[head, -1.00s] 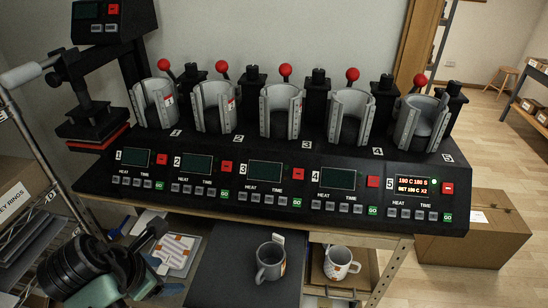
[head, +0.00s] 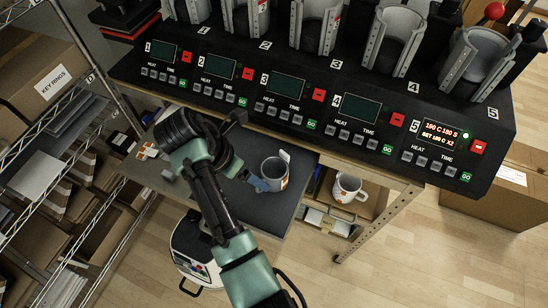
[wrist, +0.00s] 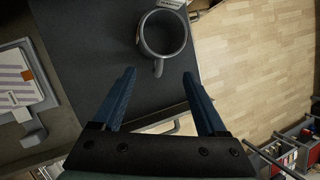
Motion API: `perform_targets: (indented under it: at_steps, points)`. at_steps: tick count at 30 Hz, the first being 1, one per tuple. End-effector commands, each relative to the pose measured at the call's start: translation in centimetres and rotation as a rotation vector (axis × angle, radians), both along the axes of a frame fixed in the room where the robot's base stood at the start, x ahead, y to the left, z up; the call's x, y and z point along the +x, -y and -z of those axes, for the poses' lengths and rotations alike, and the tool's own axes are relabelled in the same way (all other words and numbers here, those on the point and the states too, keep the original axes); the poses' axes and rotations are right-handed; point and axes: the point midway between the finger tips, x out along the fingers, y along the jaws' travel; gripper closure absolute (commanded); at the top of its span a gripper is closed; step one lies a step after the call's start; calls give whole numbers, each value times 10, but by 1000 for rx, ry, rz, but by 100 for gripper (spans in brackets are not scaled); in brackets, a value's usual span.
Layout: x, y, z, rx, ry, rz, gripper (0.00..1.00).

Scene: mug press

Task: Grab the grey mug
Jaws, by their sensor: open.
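The grey mug (head: 274,171) stands upright on the dark mat (head: 290,214), with a pale tag with print at its rim. It also shows in the wrist view (wrist: 147,36), top centre, with its open mouth up and its handle pointing towards my gripper. My gripper (wrist: 159,73) is open and empty, its two blue fingers spread. In the wrist view the handle's end appears between the fingertips, but I cannot tell their height over the mat. In the head view the blue fingers (head: 258,184) are just left of the mug and partly overlap its lower left side.
A white patterned mug (head: 348,187) stands on a lower shelf to the right. The black mug press (head: 300,100) with several stations overhangs behind the mat. A wire rack with boxes (head: 48,82) stands at left. Open wooden floor (head: 420,260) lies to the right.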

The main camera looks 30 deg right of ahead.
Motion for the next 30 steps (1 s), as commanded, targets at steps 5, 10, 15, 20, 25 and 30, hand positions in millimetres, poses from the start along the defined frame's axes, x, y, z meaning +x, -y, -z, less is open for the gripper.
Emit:
perform_targets:
  at_steps: [5,10,15,20,25,30]
  points:
    - [0,4,9,1,-2,0,25]
    - [1,12,30,0,-3,1,25]
    - [1,20,49,1,0,1,25]
    - [1,22,52,1,3,1,25]
    - [1,22,52,1,2,0,34]
    - [1,21,52,1,2,0,65]
